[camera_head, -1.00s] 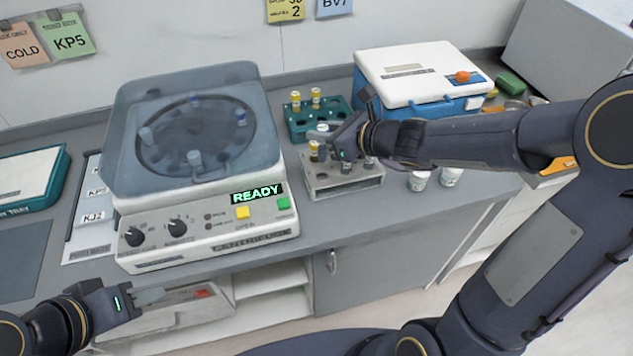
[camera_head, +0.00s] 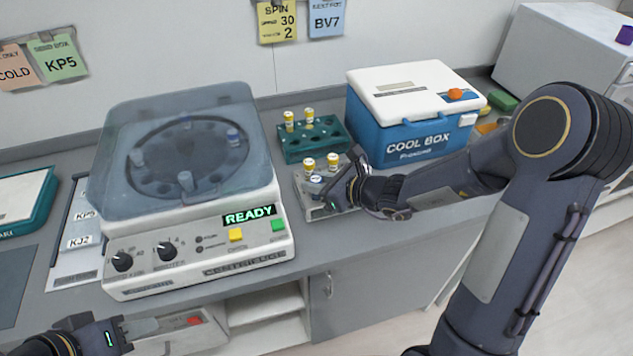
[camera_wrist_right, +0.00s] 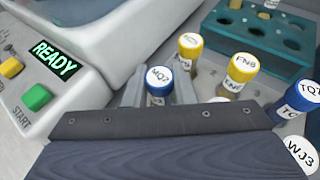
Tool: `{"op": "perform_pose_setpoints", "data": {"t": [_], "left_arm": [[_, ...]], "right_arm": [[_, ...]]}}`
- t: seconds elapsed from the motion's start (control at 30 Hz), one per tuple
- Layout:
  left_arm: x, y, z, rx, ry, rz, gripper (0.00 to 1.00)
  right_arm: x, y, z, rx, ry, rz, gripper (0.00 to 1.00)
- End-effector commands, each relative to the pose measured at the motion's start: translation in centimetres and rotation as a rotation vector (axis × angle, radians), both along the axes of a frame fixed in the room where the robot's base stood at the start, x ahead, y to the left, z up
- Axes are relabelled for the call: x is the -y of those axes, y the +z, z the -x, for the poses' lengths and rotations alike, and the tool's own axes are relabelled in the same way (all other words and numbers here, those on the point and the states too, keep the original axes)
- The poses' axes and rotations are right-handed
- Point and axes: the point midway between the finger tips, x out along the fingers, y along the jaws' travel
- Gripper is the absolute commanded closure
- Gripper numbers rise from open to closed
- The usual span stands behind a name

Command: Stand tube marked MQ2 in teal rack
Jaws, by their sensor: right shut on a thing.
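The tube marked MQ2 (camera_wrist_right: 158,79) has a blue cap with a white label. It stands between the fingers of my right gripper (camera_wrist_right: 158,92), which is shut on it. In the head view my right gripper (camera_head: 328,188) is low at the grey rack (camera_head: 312,212); whether the tube is clear of its hole is hidden. The teal rack (camera_head: 292,152) stands behind the grey rack and holds two yellow-capped tubes; several holes are empty. It also shows in the right wrist view (camera_wrist_right: 228,36). My left gripper (camera_head: 140,328) is at lower left, away from the racks; its finger gap is unclear.
Yellow-capped tubes (camera_wrist_right: 190,44), one marked FN8 (camera_wrist_right: 242,67), and a blue-capped tube (camera_wrist_right: 300,97) stand close by my right gripper. A white lid marked WJ3 (camera_wrist_right: 302,154) is near. The centrifuge (camera_head: 180,225) is left, the cool box (camera_head: 405,135) right of the teal rack.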

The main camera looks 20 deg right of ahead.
Motion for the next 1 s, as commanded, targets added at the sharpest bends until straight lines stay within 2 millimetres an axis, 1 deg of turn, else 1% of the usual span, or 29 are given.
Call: {"op": "perform_pose_setpoints", "data": {"t": [0.17, 0.2, 0.33, 0.6, 0.7, 0.87, 1.0], "left_arm": [[0.0, -0.3, 0.0, 0.000, 0.000, 0.000, 0.64], [0.0, -0.2, 0.0, 0.000, 0.000, 0.000, 0.64], [0.0, -0.1, 0.0, 0.000, 0.000, 0.000, 0.64], [0.0, -0.1, 0.0, 0.000, 0.000, 0.000, 0.64], [0.0, 0.4, 0.0, 0.000, 0.000, 0.000, 0.64], [0.0, -0.1, 0.0, 0.000, 0.000, 0.000, 0.64], [0.0, -0.8, 0.0, 0.000, 0.000, 0.000, 0.64]], "right_arm": [[0.0, -0.2, 0.0, 0.000, 0.000, 0.000, 1.00], [0.0, -0.1, 0.0, 0.000, 0.001, 0.000, 0.73], [0.0, -0.1, 0.0, 0.000, 0.001, 0.000, 0.56], [0.0, -0.1, 0.0, 0.000, 0.001, 0.000, 0.55], [0.0, -0.3, 0.0, -0.004, 0.001, 0.000, 0.55], [1.6, 0.6, 1.8, 0.002, -0.003, 0.001, 0.55], [3.3, 0.8, 3.8, 0.003, -0.004, 0.002, 0.55]]}}
